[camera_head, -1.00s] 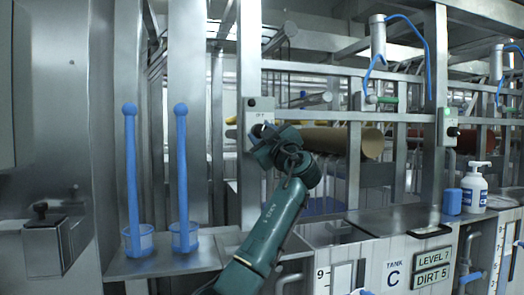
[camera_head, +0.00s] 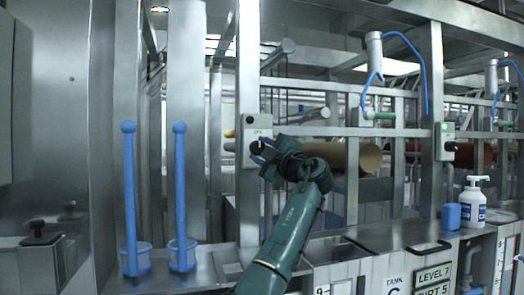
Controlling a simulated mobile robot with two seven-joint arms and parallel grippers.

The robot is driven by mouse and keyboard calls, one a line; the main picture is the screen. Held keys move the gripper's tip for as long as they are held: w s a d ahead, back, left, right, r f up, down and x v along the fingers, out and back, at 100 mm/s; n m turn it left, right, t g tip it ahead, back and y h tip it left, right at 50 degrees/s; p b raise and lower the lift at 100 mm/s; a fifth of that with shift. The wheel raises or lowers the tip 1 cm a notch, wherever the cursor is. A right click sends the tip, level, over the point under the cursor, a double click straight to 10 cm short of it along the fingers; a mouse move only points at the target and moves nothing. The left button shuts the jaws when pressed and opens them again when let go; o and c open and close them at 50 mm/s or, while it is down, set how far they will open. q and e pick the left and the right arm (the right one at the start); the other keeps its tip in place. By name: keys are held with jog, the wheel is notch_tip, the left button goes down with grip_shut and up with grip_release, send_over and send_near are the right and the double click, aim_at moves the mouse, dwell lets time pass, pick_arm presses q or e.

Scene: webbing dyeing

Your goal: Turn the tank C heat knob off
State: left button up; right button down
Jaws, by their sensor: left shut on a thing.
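A small grey control box (camera_head: 255,125) with a label is fixed to a steel post left of the middle. A dark knob (camera_head: 256,147) on its lower face is partly hidden by my gripper. My left gripper (camera_head: 262,152), on a green arm from below, is at the box, its fingers shut on the knob. The knob's exact angle is too small to tell. My right gripper is not in view.
A second control box (camera_head: 445,138) is on a post to the right. Two blue paddles (camera_head: 129,190) stand in cups on the left ledge. A white pump bottle (camera_head: 473,205) and blue cup (camera_head: 451,216) stand at right. A beige roll (camera_head: 345,157) lies behind the posts.

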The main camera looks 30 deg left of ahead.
pick_arm(q)
jog(key=o, duration=1)
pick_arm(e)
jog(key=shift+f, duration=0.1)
pick_arm(q)
jog(key=shift+s+d+f, duration=0.1)
jog(key=shift+d, duration=0.25)
jog(key=b+v, duration=0.2)
jog(key=v, duration=1)
jog(key=shift+d, duration=0.2)
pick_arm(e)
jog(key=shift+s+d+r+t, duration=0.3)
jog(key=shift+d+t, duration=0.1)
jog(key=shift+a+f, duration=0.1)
